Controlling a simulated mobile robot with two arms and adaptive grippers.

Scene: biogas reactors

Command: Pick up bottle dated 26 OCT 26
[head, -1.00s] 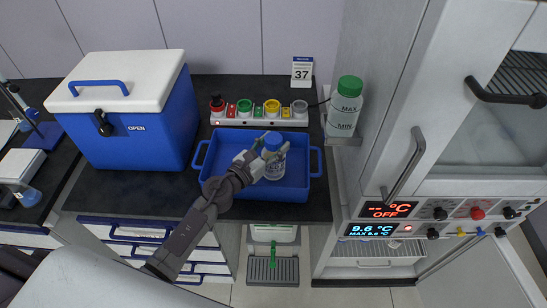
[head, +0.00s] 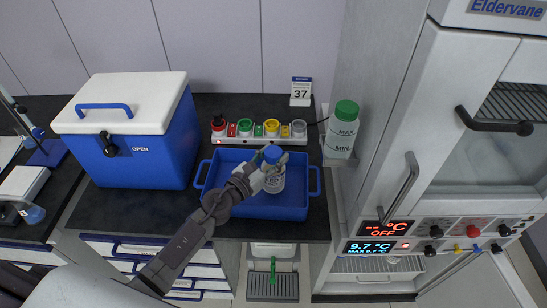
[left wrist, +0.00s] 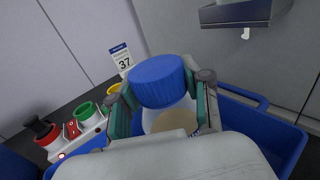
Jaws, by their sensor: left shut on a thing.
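A bottle (head: 273,178) with a blue cap and a pale label stands in or just above the blue tray (head: 228,208). I cannot tell whether it touches the tray floor, and its date is not readable. My left gripper (head: 268,171) is shut on the bottle, coming in from the left. In the left wrist view, the blue cap (left wrist: 157,81) sits between the two fingers of my left gripper (left wrist: 162,103), with the clear body partly hidden below. My right gripper is not in view.
A blue cooler box (head: 145,160) with a white lid stands left of the tray. Coloured buttons (head: 258,129) and a 37 sign (head: 301,92) are behind it. A green-capped bottle (head: 342,131) is on a holder at right, beside a cabinet (head: 465,130).

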